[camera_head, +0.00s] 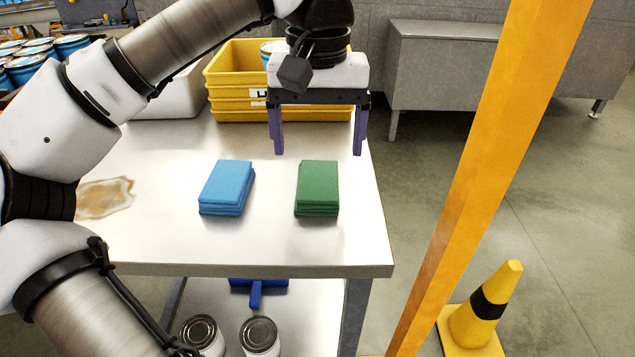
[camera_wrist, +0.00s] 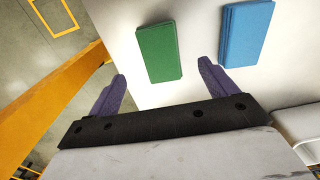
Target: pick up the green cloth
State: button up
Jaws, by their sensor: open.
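The green cloth (camera_head: 318,186) is a folded stack lying flat on the white table, near its right edge. It also shows in the wrist view (camera_wrist: 159,53), ahead of my fingertips and between their lines. A similar folded blue cloth (camera_head: 227,186) lies to its left, with a gap between them; in the wrist view it is at the upper right (camera_wrist: 246,33). My gripper (camera_head: 317,150) is open and empty, with its two purple fingers pointing down. It is above the table and behind the green cloth in the head view, apart from it.
A yellow crate stack (camera_head: 232,80) stands at the table's back. An orange post (camera_head: 490,150) rises to the right of the table (camera_head: 270,250), with a yellow and black cone (camera_head: 487,305) on the floor. A brown stain (camera_head: 104,197) marks the left tabletop. Cans (camera_head: 260,337) stand on the lower shelf.

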aim_at(318, 179)
jog(key=shift+w+f+p, duration=0.2)
jog(key=shift+f+p, duration=0.2)
jog(key=shift+f, duration=1.55)
jog(key=shift+w+f+p, duration=0.15)
jog(key=shift+f+p, duration=0.25)
jog(key=shift+f, duration=1.5)
jog(key=c, duration=1.1)
jog(key=shift+r, duration=0.1)
notch_tip(318, 179, up, 10)
jog(key=shift+b, duration=0.65)
jog(key=o, duration=0.4)
jog(key=shift+c, duration=1.4)
